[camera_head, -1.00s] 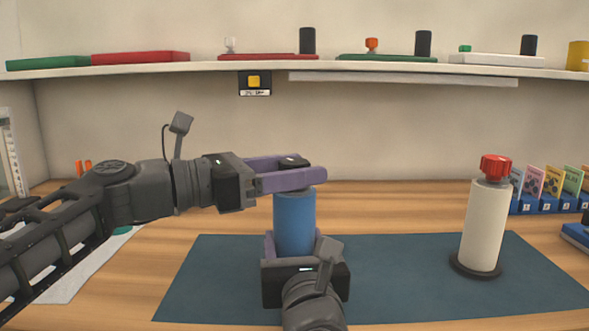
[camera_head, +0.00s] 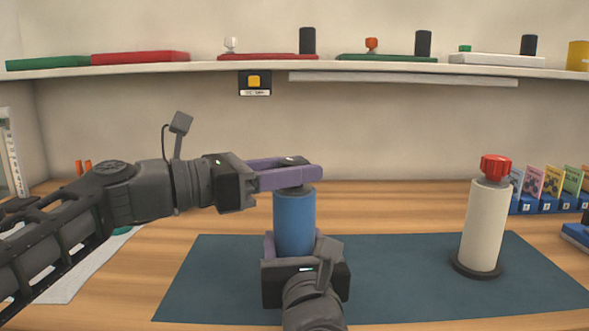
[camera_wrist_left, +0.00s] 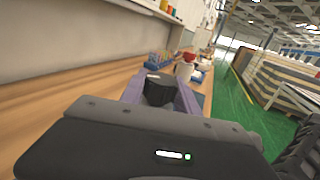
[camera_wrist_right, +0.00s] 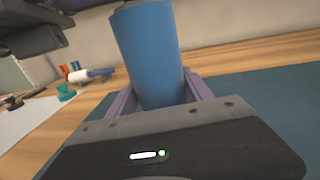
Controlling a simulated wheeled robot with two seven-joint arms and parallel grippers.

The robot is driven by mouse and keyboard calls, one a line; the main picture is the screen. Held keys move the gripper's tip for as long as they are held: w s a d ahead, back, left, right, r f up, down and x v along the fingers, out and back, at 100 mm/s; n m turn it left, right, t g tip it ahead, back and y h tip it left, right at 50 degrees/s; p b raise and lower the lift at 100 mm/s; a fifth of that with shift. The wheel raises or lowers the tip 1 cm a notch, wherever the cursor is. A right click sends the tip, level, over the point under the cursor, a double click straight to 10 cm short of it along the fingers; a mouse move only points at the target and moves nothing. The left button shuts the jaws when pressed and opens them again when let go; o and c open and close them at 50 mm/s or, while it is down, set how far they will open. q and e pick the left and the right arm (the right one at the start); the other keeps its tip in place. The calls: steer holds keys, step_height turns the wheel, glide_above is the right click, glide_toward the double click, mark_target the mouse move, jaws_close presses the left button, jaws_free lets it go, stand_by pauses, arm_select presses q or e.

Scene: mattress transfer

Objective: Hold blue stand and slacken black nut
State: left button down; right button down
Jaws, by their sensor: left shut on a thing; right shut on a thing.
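The black nut (camera_head: 292,160) is on top of the stand, mostly hidden by the purple fingers. My left gripper (camera_head: 310,172) comes in from the left and is shut on the nut. The nut also shows between the fingers in the left wrist view (camera_wrist_left: 158,88).
A white stand (camera_head: 483,225) with a red nut (camera_head: 496,167) is upright on the mat (camera_head: 400,270) at the right. Blue card holders (camera_head: 548,206) stand at the far right. A shelf (camera_head: 200,70) with several parts runs across the back wall. The mat between the stands is clear.

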arm_select(q)
steer(key=shift+n+t+y, duration=0.3)
steer(key=shift+n+t, duration=0.1)
steer(key=shift+t, duration=0.2)
steer(key=shift+n+t+y, duration=0.8)
steer(key=shift+n+t, duration=0.1)
steer(key=shift+t, duration=0.2)
steer(key=shift+w+a+f+n+t+y, duration=0.1)
steer(key=shift+a+n+t+y, duration=0.05)
steer(key=shift+n+t+y, duration=0.9)
steer(key=shift+a+n+t+y, duration=0.25)
steer(key=shift+n+t+y, duration=0.5)
steer(key=shift+t+y, duration=0.25)
steer(key=shift+a+r+n+t+y, duration=0.1)
steer(key=shift+r+n+t+y, duration=0.4)
steer(key=shift+y, duration=0.15)
steer(key=shift+s+d+n+t+y, duration=0.15)
steer(key=shift+n+t+y, duration=0.1)
steer(key=shift+n+y, duration=0.25)
steer(key=shift+s+d+n+t+y, duration=0.1)
steer(key=shift+n+t+y, duration=0.15)
steer(key=shift+y, duration=0.35)
steer(key=shift+w+d+f+n+y, duration=0.1)
steer(key=shift+n+y, duration=0.25)
steer(key=shift+y, duration=0.15)
steer(key=shift+f, duration=0.1)
